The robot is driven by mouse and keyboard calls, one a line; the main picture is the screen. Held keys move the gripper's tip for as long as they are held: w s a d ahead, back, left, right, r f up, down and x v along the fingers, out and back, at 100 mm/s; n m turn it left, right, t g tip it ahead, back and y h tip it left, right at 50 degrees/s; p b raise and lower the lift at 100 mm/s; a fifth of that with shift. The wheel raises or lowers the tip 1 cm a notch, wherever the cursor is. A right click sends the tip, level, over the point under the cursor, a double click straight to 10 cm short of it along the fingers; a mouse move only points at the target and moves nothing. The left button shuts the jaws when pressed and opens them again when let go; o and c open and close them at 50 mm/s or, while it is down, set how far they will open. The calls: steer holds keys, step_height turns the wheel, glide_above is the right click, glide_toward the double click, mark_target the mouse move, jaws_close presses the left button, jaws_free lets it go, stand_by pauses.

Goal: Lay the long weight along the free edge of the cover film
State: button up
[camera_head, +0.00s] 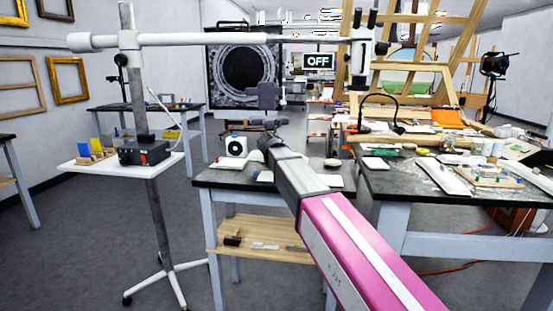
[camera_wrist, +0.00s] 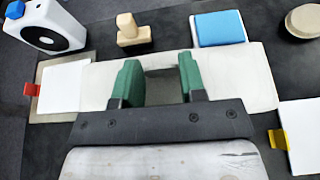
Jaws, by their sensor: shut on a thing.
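My gripper (camera_wrist: 160,64) has green finger pads and is closed on a grey block-like piece (camera_wrist: 163,88) between them. Only a small part of it shows, so I cannot tell its full length or whether it is the long weight. Behind the fingers, a pale, smooth sheet (camera_wrist: 252,82), perhaps the cover film, extends across the dark tabletop to both sides. My gripper hides its middle, and I cannot tell which edge is free. In the head view my gripper (camera_head: 268,141) is over the small black-topped table (camera_head: 215,178), and my arm covers part of the tabletop.
A white card with a red tab (camera_wrist: 64,86) lies left; another with a yellow tab (camera_wrist: 300,135) lies right. A fan-like white box (camera_wrist: 45,27), wooden block (camera_wrist: 132,32), blue pad (camera_wrist: 219,28) and beige disc (camera_wrist: 303,20) stand behind. A white stand (camera_head: 150,205) is at left.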

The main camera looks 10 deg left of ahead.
steer(key=shift+w+d+f, duration=0.25)
steer(key=shift+f, duration=1.95)
steer(key=o, duration=0.8)
steer(key=shift+f, duration=0.15)
steer(key=shift+c, duration=0.2)
steer(key=o, duration=0.4)
